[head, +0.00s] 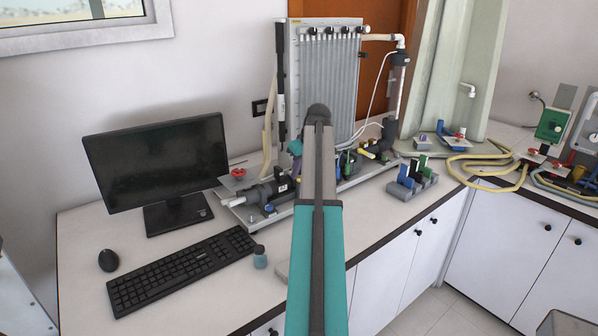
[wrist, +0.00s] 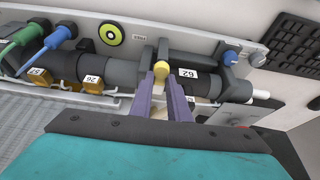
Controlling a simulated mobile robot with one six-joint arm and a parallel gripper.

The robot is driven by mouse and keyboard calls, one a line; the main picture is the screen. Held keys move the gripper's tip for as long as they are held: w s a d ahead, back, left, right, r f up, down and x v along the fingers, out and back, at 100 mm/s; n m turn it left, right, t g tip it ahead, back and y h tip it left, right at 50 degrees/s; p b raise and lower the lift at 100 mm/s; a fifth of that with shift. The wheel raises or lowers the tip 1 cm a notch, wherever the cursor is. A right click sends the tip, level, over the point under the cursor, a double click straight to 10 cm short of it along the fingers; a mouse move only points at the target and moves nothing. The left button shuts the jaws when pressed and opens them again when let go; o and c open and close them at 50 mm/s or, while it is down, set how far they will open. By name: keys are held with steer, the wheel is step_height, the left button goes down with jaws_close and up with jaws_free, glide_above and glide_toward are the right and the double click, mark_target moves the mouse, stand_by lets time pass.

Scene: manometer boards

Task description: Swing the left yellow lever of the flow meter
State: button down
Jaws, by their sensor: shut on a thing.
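The flow meter is a board with dark grey pipes (wrist: 128,70), lying across the upper part of the wrist view. A yellow lever (wrist: 161,71) stands out from the pipe beside a white number label. My gripper (wrist: 162,82) has its two purple fingers shut on this lever, one on each side. Two more yellow fittings (wrist: 92,84) sit farther left along the pipe in that view.
A blue valve (wrist: 229,58) and a black grey-mounted pipe end lie right of the fingers. Green and blue connectors (wrist: 30,32) are at the left. The upright manometer board (head: 329,75) rises behind.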

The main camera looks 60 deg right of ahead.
steer(key=shift+s, duration=0.1)
steer(key=c, duration=1.7)
jaws_free()
steer(key=shift+r, duration=0.15)
steer(key=shift+b+v, duration=1.45)
steer(key=shift+v, duration=5.35)
